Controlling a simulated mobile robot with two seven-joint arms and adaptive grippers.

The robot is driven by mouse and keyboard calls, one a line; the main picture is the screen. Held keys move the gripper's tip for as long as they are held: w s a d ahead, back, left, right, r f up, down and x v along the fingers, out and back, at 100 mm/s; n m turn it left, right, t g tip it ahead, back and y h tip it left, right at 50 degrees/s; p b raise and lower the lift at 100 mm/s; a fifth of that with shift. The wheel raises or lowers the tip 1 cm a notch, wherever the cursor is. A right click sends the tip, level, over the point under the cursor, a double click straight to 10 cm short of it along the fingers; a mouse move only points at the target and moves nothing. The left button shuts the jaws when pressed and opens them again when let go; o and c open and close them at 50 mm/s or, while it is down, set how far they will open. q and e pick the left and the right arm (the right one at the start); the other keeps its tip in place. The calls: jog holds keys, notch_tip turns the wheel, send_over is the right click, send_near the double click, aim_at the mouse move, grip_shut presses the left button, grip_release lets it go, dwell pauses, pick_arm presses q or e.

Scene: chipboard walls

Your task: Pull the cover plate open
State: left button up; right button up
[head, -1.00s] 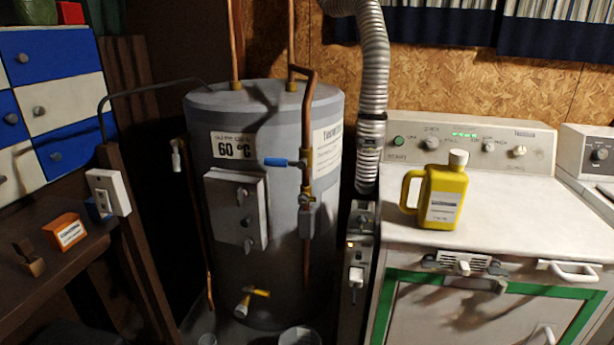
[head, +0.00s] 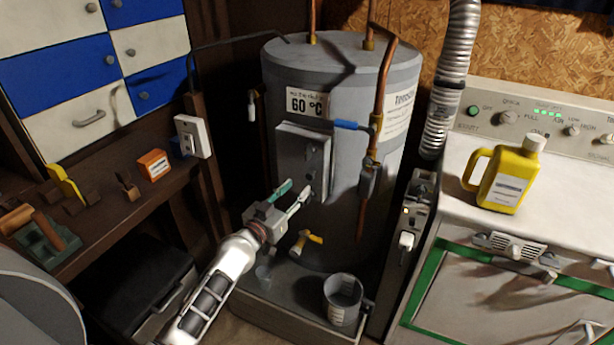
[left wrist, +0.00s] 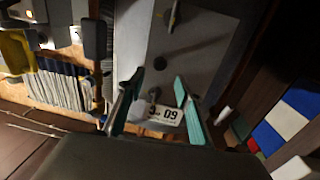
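The cover plate (head: 296,143) is a grey rectangular panel with dark knobs, on the front of the grey water heater (head: 350,88) below its 60 °C label. It looks closed. It also fills the upper middle of the left wrist view (left wrist: 205,38), with a dark handle and a round dark spot on it. My left gripper (head: 294,193) is in front of the plate's lower part, its teal-tipped fingers apart and pointing at it. In the left wrist view the two fingers (left wrist: 157,94) are spread with nothing clearly held between them. I cannot tell whether they touch the plate. My right gripper is out of view.
A copper pipe (head: 385,80) with a blue-handled valve (head: 350,125) runs just right of the plate. A workbench (head: 95,235) is left; a washer with a yellow jug (head: 508,178) is right.

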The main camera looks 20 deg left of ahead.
aim_at(309, 177)
pick_arm(q)
jog(key=w, duration=0.4)
jog(key=w+d+b, duration=0.1)
jog(key=w, duration=0.2)
jog(key=shift+f, duration=0.1)
grip_shut()
